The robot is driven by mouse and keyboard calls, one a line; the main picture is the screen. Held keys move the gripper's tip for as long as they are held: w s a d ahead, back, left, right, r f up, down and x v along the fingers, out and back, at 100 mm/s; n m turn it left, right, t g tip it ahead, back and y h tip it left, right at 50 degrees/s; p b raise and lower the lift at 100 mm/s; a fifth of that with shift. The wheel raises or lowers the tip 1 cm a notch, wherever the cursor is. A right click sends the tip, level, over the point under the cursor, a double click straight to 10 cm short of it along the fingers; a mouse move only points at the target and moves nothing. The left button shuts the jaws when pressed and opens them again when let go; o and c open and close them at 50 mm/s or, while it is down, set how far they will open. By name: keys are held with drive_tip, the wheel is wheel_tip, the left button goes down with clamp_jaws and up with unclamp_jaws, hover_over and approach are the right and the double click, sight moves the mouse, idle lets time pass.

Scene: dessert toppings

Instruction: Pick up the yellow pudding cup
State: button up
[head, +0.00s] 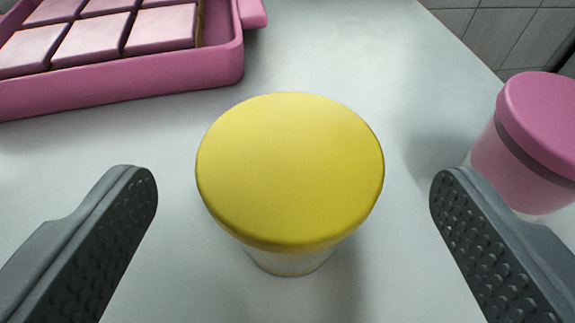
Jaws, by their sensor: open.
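The yellow pudding cup (290,172) stands upright on the white tabletop, in the middle of the head view. It has a broad round yellow top and a paler, narrower lower body that shows just beneath. My gripper (295,190) is open, with one dark grey textured finger to the left of the cup and one to the right. There is a clear gap between the cup and each finger. The gripper is empty.
A pink tray (170,78) with several pink-topped squares lies at the upper left. A pink lidded jar (530,165) stands at the right, close behind the right finger. The table's edge (462,40) runs along the upper right, with grey tiles beyond. The tabletop around the cup is clear.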

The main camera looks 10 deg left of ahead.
sight(290, 176)
drive_tip(key=shift+b+x, duration=0.45)
drive_tip(key=shift+x, duration=1.5)
drive_tip(key=shift+r, duration=0.15)
drive_tip(key=c, duration=1.1)
drive_tip(key=shift+c, duration=0.2)
